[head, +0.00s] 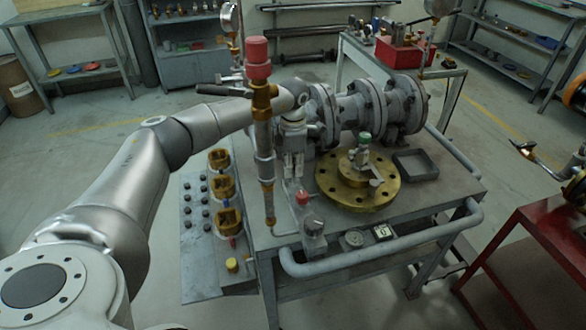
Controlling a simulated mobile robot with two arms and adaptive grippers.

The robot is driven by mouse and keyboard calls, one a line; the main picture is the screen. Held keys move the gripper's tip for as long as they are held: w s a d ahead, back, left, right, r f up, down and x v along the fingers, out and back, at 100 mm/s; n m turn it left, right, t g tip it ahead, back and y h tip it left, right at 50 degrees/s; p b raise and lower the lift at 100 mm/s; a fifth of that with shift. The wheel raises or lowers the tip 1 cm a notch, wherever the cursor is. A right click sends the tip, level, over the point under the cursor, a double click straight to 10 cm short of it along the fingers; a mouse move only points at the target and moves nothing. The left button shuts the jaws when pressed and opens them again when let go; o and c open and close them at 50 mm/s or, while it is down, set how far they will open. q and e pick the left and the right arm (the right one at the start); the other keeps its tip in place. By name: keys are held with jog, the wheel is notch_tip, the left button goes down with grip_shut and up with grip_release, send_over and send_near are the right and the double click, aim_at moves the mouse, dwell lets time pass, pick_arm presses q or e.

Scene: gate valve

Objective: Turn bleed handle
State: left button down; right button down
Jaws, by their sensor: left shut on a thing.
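My left arm reaches in from the left, passes behind the upright pipe, and ends over the grey bench. My left gripper (293,168) points down, its fingers close together and shut on a small part, which I take to be the bleed handle. The fingers hide that part, so its angle cannot be told. A small red-capped fitting (302,198) stands just below and in front of the fingertips. The brass flange (335,192) with a green-topped valve (364,140) is to the right of the gripper. My right gripper is not in view.
An upright pipe with a red cap (257,58) and a black lever (224,90) stands in front of my forearm. Grey flanged valve bodies (365,108) lie behind the gripper. A dark tray (416,165) sits at right. A red cart (530,250) stands farther right.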

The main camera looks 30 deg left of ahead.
pick_arm(q)
jog(key=shift+m, duration=0.5)
jog(key=c, duration=1.5)
grip_release()
jog(key=shift+a, duration=0.1)
jog(key=shift+c, duration=0.2)
notch_tip(320, 180, up, 12)
